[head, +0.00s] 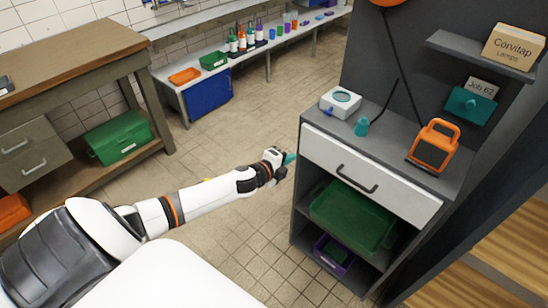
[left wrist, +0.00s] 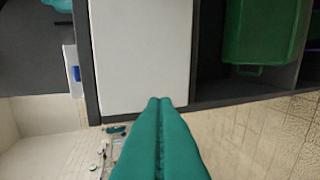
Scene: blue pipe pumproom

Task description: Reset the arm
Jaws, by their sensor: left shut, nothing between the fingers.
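My left arm (head: 205,198) reaches out from the lower left of the head view. My left gripper (head: 290,158) has teal fingers and is at the left side of the grey cabinet, level with its white drawer (head: 370,176). In the left wrist view the two teal fingers (left wrist: 160,103) are pressed together with nothing between them. Their tips point toward the pale drawer front (left wrist: 140,55); I cannot tell whether they touch the cabinet. My right gripper is in neither view.
The cabinet's top holds a white device (head: 340,103), a teal object (head: 362,126) and an orange lamp (head: 434,145). Below the drawer are a green crate (head: 345,212) and a purple bin (head: 334,252). A wooden workbench (head: 70,62) stands left. The tiled floor (head: 230,115) between is clear.

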